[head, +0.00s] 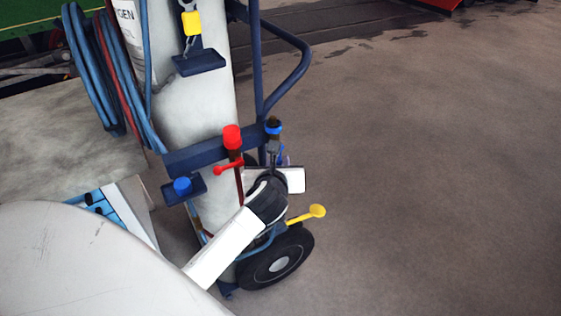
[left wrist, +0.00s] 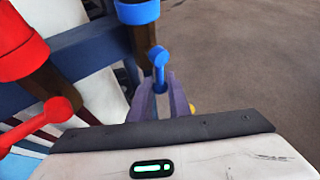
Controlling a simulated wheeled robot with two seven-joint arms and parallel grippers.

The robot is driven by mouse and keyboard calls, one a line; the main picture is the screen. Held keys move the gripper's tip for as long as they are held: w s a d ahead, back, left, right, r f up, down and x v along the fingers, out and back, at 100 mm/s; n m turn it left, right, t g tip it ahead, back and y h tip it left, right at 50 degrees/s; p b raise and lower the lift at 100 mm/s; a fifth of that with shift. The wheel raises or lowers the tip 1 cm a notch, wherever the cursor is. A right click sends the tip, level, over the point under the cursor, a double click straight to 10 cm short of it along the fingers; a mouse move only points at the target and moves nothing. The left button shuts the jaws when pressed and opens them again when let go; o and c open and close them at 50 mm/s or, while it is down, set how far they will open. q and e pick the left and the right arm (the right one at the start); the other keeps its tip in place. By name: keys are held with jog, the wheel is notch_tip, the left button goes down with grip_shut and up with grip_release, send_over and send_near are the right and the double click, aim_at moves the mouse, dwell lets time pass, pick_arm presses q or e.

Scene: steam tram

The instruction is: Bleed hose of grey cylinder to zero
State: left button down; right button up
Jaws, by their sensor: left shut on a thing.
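A grey cylinder (head: 195,110) stands on a blue trolley in the head view. A red-capped fitting (head: 232,138) with a red lever (head: 228,168) is at the trolley's crossbar; it also shows at the left of the left wrist view (left wrist: 20,45). To its right is a blue-capped fitting (head: 273,127) with a blue lever (left wrist: 160,62), clearest in the left wrist view. My left gripper (left wrist: 163,92) is shut on the blue lever's lower end. In the head view my wrist hides much of this spot. Which hose each lever serves I cannot tell. My right gripper is not in view.
Blue and red hoses (head: 90,65) hang at the left of the cylinder. A yellow lever (head: 317,211) sticks out above the trolley wheel (head: 277,262). A blue tube handle (head: 295,75) curves at the right. The floor (head: 440,170) to the right is clear.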

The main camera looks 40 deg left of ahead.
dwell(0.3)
pick_arm(q)
jog(key=c, duration=1.7)
grip_release()
jog(key=shift+o, duration=0.2)
jog(key=v, duration=1)
jog(key=shift+s+b, duration=0.2)
jog(key=shift+b, duration=0.1)
jog(key=shift+d, duration=0.1)
